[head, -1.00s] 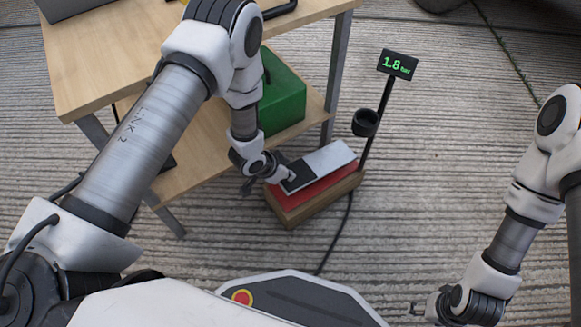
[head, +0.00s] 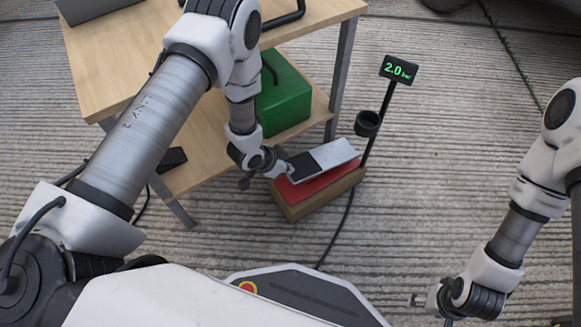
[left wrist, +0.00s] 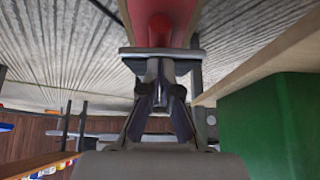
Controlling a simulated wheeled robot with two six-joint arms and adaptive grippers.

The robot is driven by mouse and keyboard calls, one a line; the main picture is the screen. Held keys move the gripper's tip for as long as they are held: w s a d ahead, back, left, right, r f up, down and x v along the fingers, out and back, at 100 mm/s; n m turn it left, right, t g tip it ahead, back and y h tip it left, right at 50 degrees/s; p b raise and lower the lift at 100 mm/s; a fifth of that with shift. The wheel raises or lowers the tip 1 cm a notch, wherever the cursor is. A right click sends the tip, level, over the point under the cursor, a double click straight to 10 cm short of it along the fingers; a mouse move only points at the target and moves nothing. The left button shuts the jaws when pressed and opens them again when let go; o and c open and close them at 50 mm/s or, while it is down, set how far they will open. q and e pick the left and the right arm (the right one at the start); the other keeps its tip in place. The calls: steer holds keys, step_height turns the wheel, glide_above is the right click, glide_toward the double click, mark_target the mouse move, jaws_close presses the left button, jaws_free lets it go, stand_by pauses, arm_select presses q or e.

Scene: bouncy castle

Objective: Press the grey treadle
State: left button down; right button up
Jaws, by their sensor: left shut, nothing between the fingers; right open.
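The grey treadle (head: 335,153) is a flat tilted plate with a dark pad at its left end. It sits over a red body (head: 315,187) on a wooden base (head: 325,198). My left gripper (head: 284,169) is shut and empty at the treadle's dark left end; whether it touches cannot be told. In the left wrist view its closed fingertips (left wrist: 158,103) lie by the plate's edge (left wrist: 162,52), with the red body behind. A display (head: 398,70) on a black post reads 2.0 bar. My right gripper (head: 418,300) is open and empty, well to the right.
A wooden table (head: 90,75) with a lower shelf stands left of the treadle. A green box (head: 287,100) sits on that shelf, close to my left arm. A black cup-like holder (head: 367,124) is on the post. A black cable runs over the floor, which is otherwise clear to the right.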

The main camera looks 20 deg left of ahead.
arm_select(q)
steer(key=s+a+p+v, duration=0.1)
steer(key=p+v, duration=0.1)
steer(key=v, duration=0.5)
steer(key=shift+f+p, duration=0.3)
steer(key=shift+p, duration=0.05)
arm_select(e)
step_height(320, 180, up, 3)
steer(key=shift+r, duration=0.15)
arm_select(q)
steer(key=shift+d, duration=0.1)
arm_select(e)
steer(key=shift+d, duration=0.1)
stand_by(0.4)
